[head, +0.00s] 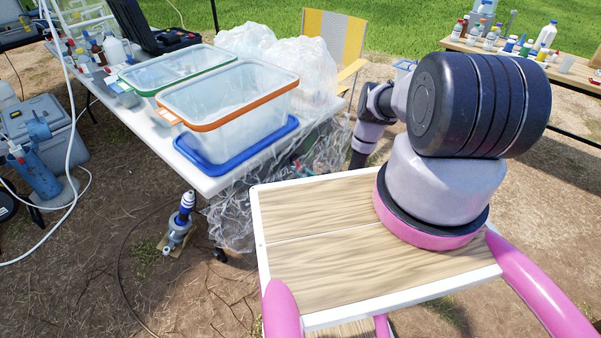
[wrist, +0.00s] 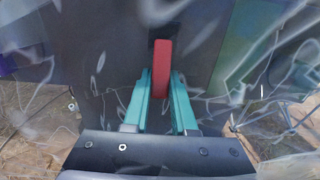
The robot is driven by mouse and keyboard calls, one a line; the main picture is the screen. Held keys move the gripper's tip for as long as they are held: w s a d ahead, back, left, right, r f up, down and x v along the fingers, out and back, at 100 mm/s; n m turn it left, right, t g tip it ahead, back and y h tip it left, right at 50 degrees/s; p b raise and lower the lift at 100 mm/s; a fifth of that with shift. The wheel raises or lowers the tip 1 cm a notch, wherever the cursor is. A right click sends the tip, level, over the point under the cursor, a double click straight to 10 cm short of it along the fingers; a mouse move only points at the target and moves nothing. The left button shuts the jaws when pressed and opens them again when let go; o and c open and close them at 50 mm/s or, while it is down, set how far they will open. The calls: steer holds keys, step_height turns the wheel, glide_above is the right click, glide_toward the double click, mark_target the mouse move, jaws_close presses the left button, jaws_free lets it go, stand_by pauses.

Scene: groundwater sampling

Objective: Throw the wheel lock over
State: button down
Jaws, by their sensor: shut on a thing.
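The wheel lock (wrist: 162,68) is a red lever that stands upright in the middle of the wrist view, in front of a dark panel with a dark slot at its upper end. My gripper (wrist: 162,88) has two teal fingers, one on each side of the lever, shut on it. In the head view my arm reaches down behind the right end of the white table (head: 220,183), and clear plastic sheeting there hides the gripper and lever from clear sight.
Clear plastic sheeting (head: 240,212) hangs from the table's edge, and wispy film crosses the wrist view. A blue lid (head: 215,168) and an orange-rimmed tub (head: 235,95) stand on the table. A blue-and-white device (head: 182,220) stands on the ground by the table's near corner.

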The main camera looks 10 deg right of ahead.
mark_target(301, 171)
steer(key=g+h, duration=0.1)
steer(key=s+r+g+h, duration=0.1)
steer(key=shift+d+g, duration=0.4)
steer(key=shift+s+d+r+g+h, duration=0.15)
steer(key=shift+s+r+g+h, duration=0.1)
steer(key=shift+r+g+h, duration=0.5)
steer(key=g+h, duration=0.1)
steer(key=r+g+h, duration=0.1)
steer(key=g, duration=0.1)
steer(key=r+g+h, duration=0.1)
steer(key=g, duration=0.1)
steer(key=shift+s+d+g+h, duration=0.25)
steer(key=shift+s+d, duration=0.05)
steer(key=shift+s, duration=0.05)
steer(key=c, duration=0.7)
jaws_free()
